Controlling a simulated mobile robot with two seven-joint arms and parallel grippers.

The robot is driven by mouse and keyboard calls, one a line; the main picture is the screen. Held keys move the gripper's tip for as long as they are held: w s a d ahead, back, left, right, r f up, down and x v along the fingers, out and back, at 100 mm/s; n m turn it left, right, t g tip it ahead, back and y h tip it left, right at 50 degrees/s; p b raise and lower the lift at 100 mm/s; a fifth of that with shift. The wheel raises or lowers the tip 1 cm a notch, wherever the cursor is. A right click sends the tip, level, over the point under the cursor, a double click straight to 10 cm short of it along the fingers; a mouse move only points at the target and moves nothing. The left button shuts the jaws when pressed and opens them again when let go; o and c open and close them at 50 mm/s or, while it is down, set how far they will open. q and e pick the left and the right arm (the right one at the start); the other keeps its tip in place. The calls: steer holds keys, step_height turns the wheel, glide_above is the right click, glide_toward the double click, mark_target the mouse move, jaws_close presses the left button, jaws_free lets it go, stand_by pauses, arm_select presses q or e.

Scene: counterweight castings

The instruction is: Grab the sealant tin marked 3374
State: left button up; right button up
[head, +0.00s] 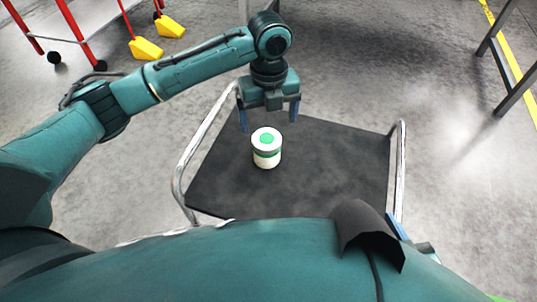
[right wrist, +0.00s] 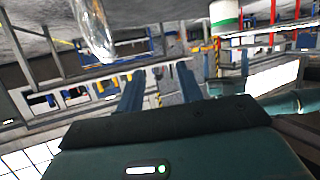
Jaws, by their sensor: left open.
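A white tin (head: 266,158) with a green band and a green disc on its lid stands upright on a dark trolley deck (head: 330,165). No number can be read on it. In the head view my left gripper (head: 269,124) points down with its blue fingers spread, just behind and above the tin, apart from it as far as I can tell. The tin also shows at the top of the right wrist view (right wrist: 225,14), cut off by the edge. My right gripper (right wrist: 158,74) has its fingers apart with nothing seen held; the tin is beyond it to the right.
The trolley has bent metal rails at its left (head: 181,170) and right (head: 401,160). Red-legged equipment (head: 75,35) and yellow wedges (head: 146,49) stand at the back left. Dark posts (head: 497,40) stand at the upper right. The deck around the tin is clear.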

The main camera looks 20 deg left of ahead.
mark_target(266, 138)
arm_select(q)
step_height(266, 138, down, 6)
steer(key=shift+f+b, duration=0.1)
steer(key=shift+b, duration=0.65)
steer(key=f, duration=0.1)
steer(key=f+b, duration=0.1)
steer(key=f, duration=0.1)
steer(key=f+b, duration=0.1)
steer(key=shift+w+a+f, duration=0.2)
steer(key=shift+a+f, duration=0.2)
steer(key=shift+f, duration=0.45)
arm_select(e)
steer(key=shift+w+a+f+n+t+y, duration=0.25)
steer(key=shift+w+f+n+t, duration=0.1)
steer(key=shift+t, duration=0.2)
steer(key=shift+w+a+f+n+t+y, duration=0.2)
steer(key=shift+w+a+n+t, duration=0.1)
steer(key=shift+t, duration=0.25)
arm_select(q)
steer(key=shift+c, duration=0.4)
steer(key=shift+r, duration=0.1)
steer(key=c, duration=1.2)
